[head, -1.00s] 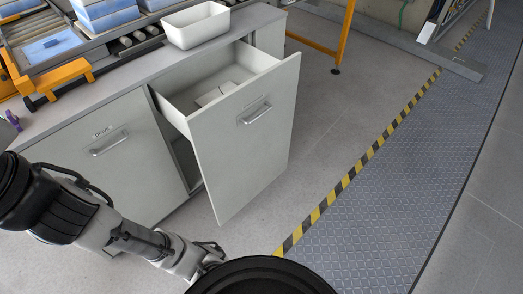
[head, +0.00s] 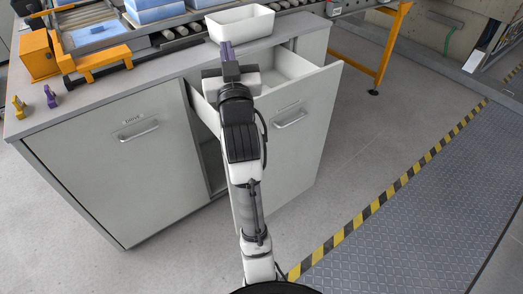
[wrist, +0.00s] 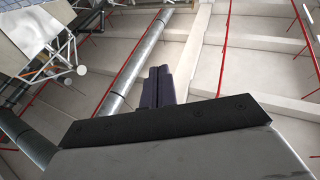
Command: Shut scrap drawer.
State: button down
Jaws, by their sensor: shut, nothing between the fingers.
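The scrap drawer (head: 305,145) is a light grey drawer at the right of the cabinet. It stands pulled out, with its open interior partly showing behind my arm. Its bar handle (head: 290,119) is on the upper part of the front, to the right of my arm. My gripper (head: 226,47) is raised in front of the drawer in the head view, its purple fingers pointing up and overlapping the white bin. The fingers also show closed together and empty in the wrist view (wrist: 158,86), against the ceiling. My arm hides the left part of the drawer front.
A white bin (head: 240,24) stands on the grey counter (head: 165,67) above the drawer. A closed cabinet door (head: 110,165) is at the left. Yellow and purple small items (head: 50,96) stand at the counter's left. The floor (head: 375,135) right of the drawer is clear.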

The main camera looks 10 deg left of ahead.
jog(key=w+d+f+m+g+h+b, duration=0.15)
jog(key=d+f, duration=0.25)
jog(key=f, duration=0.4)
jog(key=w+d+f+m+g+p, duration=0.1)
jog(key=w+d+f+m+g, duration=0.15)
jog(key=d+f, duration=0.4)
jog(key=w+d+f+m+g+h+b, duration=0.1)
jog(key=w+d+f+g, duration=0.15)
jog(key=f, duration=0.75)
jog(key=s+d+f+m+g+y, duration=0.1)
jog(key=s+f+m+y, duration=0.1)
jog(key=f+m+y, duration=0.35)
jog(key=s+d+f+m+y, duration=0.1)
jog(key=s+f+m+y, duration=0.15)
jog(key=f, duration=0.55)
jog(key=p+x, duration=0.3)
jog(key=x, duration=1)
jog(key=shift+w+a, duration=0.15)
jog(key=shift+a, duration=0.25)
jog(key=shift+f, duration=0.1)
